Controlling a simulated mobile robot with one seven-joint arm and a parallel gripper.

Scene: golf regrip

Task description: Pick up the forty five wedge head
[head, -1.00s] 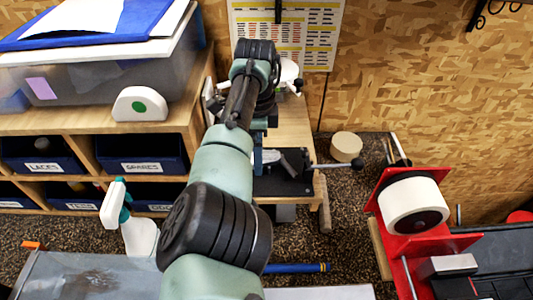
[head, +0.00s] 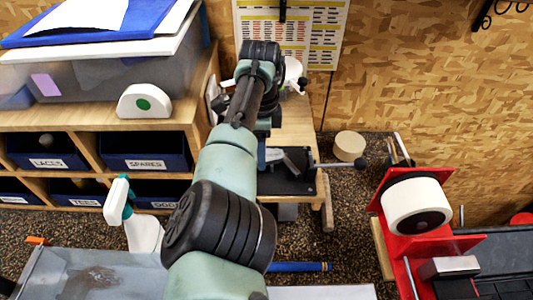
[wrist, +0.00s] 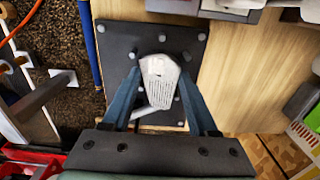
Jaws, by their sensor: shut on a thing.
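The forty five wedge head (wrist: 162,88) is a pale grey club head with a grooved face. In the wrist view it sits between the two blue fingers of my gripper (wrist: 159,73), which is shut on it. A short pale hosel points down and left from the head. Behind it is a black plate (wrist: 118,48) with several grey pegs; I cannot tell whether the head still touches the plate. In the head view my arm hides most of the gripper, and the black plate (head: 286,184) shows just right of the arm.
The plate lies on a wooden bench (wrist: 245,75). Shelves with dark blue bins (head: 145,152) stand to the left. A white spray bottle (head: 143,228) is at the lower left. A red stand with a white roll (head: 416,205) is at the right.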

